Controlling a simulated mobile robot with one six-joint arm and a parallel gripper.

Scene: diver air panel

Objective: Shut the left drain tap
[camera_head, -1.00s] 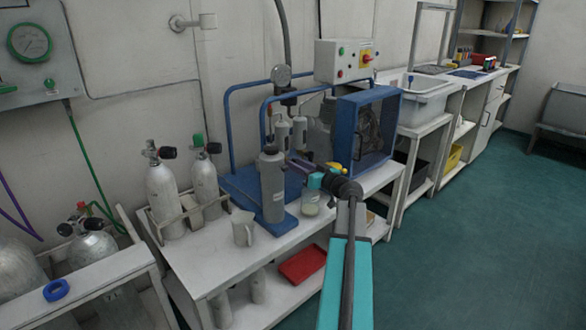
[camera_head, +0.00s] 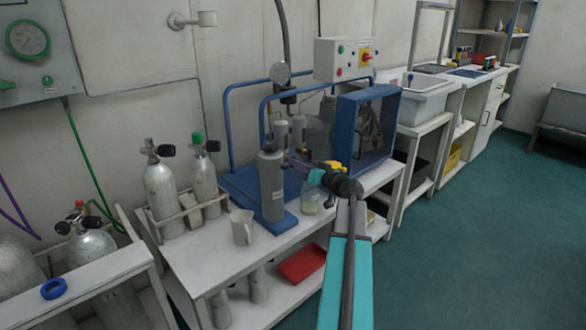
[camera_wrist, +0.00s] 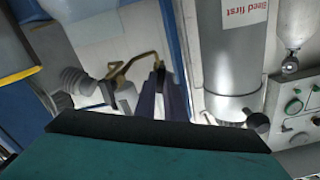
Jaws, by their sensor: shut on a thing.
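My gripper (camera_head: 289,162) reaches left across the compressor. Its fingertips are just below two small grey separator bowls, the left one (camera_head: 282,134) and the right one (camera_head: 300,134), and right of a large grey cylinder (camera_head: 272,187). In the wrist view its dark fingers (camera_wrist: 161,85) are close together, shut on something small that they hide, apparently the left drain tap. Beside them are a bent brass tube (camera_wrist: 133,63) and a metal fitting (camera_wrist: 123,97). The large cylinder, labelled "Bleed first", also shows there (camera_wrist: 231,60). The tap's handle angle cannot be made out.
The blue fan guard (camera_head: 366,130) stands right of my wrist. A glass jar (camera_head: 310,203) and a white jug (camera_head: 242,227) stand on the bench (camera_head: 215,262). A blue tube frame (camera_head: 229,130) rises behind. The green floor (camera_head: 470,240) at right is clear.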

